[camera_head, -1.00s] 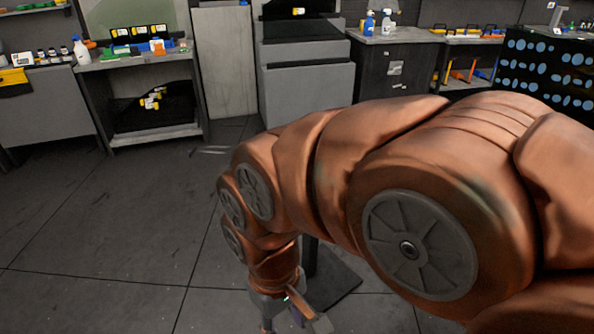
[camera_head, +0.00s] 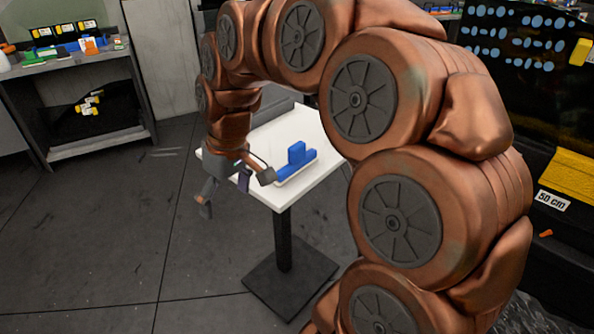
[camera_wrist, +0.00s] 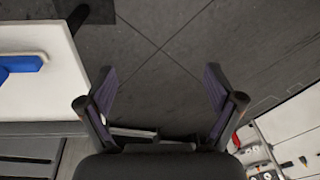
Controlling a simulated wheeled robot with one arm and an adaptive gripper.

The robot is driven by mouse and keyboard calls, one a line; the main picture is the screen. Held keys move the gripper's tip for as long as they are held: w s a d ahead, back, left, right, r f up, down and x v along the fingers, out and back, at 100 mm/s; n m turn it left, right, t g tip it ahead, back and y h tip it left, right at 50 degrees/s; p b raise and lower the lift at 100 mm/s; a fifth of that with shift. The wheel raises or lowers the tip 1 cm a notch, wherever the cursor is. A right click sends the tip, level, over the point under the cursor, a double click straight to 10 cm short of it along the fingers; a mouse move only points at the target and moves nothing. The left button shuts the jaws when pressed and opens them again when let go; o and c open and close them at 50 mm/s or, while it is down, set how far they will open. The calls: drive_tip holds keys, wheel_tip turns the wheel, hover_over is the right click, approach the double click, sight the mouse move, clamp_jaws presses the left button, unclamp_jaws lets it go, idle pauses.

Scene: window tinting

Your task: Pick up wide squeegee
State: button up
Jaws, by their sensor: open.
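The blue wide squeegee (camera_head: 296,162) lies on a small white table (camera_head: 312,132), with a raised blue block-like part at its middle. It also shows in part in the wrist view (camera_wrist: 22,64), at the left edge on the white tabletop. My gripper (camera_head: 234,194) is at the near left edge of the table, to the left of the squeegee and apart from it. In the wrist view my gripper's fingers (camera_wrist: 160,100) are spread with only dark floor between them.
The table stands on a dark post with a square base (camera_head: 290,276). A workbench (camera_head: 75,75) with bottles and colored items is at the left. A black panel with blue ovals (camera_head: 515,60) is at the right. The floor left of the table is clear.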

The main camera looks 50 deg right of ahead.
drive_tip(key=w+d+t+b, duration=0.2)
drive_tip(key=w+d, duration=0.6)
drive_tip(key=d, duration=0.4)
drive_tip(key=m+t+h+b, duration=0.1)
drive_tip(key=b, duration=0.1)
approach(297, 145)
drive_tip(key=x, duration=0.5)
drive_tip(key=shift+w+a, duration=0.1)
drive_tip(key=shift+w+f, duration=0.25)
drive_tip(key=shift+f, duration=0.35)
drive_tip(key=shift+p+x, duration=0.65)
drive_tip(key=shift+x, duration=2.55)
drive_tip(key=c, duration=1.4)
